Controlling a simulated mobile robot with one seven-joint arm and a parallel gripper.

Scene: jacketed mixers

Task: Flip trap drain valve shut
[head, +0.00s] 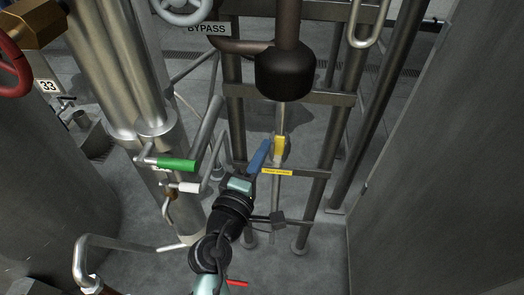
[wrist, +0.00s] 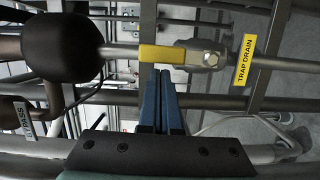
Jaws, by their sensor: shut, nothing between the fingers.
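The trap drain valve has a yellow lever handle (head: 280,146) below the dark trap pot. The lever also shows in the wrist view (wrist: 163,54). There it lies along the thin drain pipe, pointing from the steel valve body (wrist: 203,57) towards the pot. A yellow TRAP DRAIN label (wrist: 253,60) is on the pipe past the valve; the head view shows it too (head: 278,172). My gripper (head: 266,142) has blue fingers, shut and empty. In the wrist view its fingertips (wrist: 160,72) are just below the lever's edge. I cannot tell whether they touch it.
The dark trap pot (head: 285,73) hangs above the valve. Frame posts and crossbars (head: 317,190) stand around and behind it. A green-handled valve (head: 176,164) and a white-handled one (head: 187,187) are to the left. A large grey vessel (head: 430,170) fills the right side.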

